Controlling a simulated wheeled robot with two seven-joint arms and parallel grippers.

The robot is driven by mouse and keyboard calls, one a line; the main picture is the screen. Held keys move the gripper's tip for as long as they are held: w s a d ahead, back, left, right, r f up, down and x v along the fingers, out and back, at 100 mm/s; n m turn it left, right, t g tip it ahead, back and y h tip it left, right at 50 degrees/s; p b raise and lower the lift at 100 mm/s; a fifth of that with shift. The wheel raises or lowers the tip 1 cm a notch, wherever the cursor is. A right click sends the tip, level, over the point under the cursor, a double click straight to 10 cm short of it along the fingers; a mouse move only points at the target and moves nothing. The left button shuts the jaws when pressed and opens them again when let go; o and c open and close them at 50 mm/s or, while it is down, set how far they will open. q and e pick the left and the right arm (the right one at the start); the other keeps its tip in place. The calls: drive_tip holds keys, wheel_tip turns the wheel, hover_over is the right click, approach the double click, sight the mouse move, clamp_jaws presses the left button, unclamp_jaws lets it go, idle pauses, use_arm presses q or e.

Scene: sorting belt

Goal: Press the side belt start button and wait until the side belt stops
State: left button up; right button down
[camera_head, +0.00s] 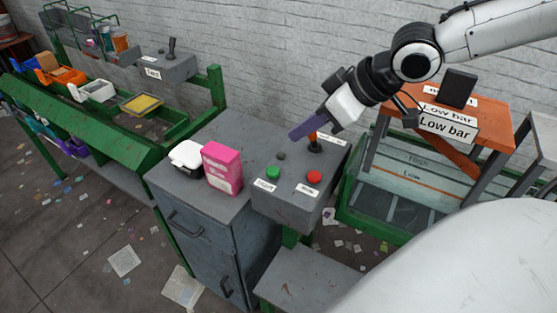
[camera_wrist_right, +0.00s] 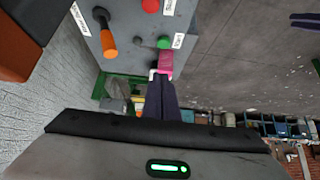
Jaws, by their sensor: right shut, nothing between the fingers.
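A grey control box (camera_head: 290,200) carries a green button (camera_head: 273,172) with a label that appears to read START, a red button (camera_head: 314,177), a small dark knob (camera_head: 281,155) and an orange-handled lever (camera_head: 314,138). My right gripper (camera_head: 294,133) has purple fingers, shut and empty, above the back of the box, apart from the green button. In the wrist view its fingers (camera_wrist_right: 160,82) point towards the green button (camera_wrist_right: 164,42). A dark purple two-pronged shape (camera_wrist_right: 305,20) at that view's right edge may be my left gripper; its opening is unclear.
A pink box (camera_head: 222,167) and a black-and-white container (camera_head: 187,157) stand on the grey cabinet left of the controls. A green-framed belt with several bins (camera_head: 98,91) lies at left. An orange-topped frame marked Low bar (camera_head: 490,110) stands right.

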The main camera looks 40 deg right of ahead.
drive_tip(key=w+f, duration=0.1)
drive_tip(key=f, duration=0.1)
hover_over(268, 168)
drive_tip(key=s+d, duration=0.1)
drive_tip(key=s, duration=0.2)
wheel_tip(268, 168, down, 5)
drive_tip(key=shift+w+d+r, duration=0.1)
drive_tip(key=shift+d+r, duration=0.05)
wheel_tip(268, 168, down, 3)
drive_tip(key=shift+w+f+b, duration=0.1)
drive_tip(key=shift+b, duration=0.9)
drive_tip(key=shift+f, duration=0.45)
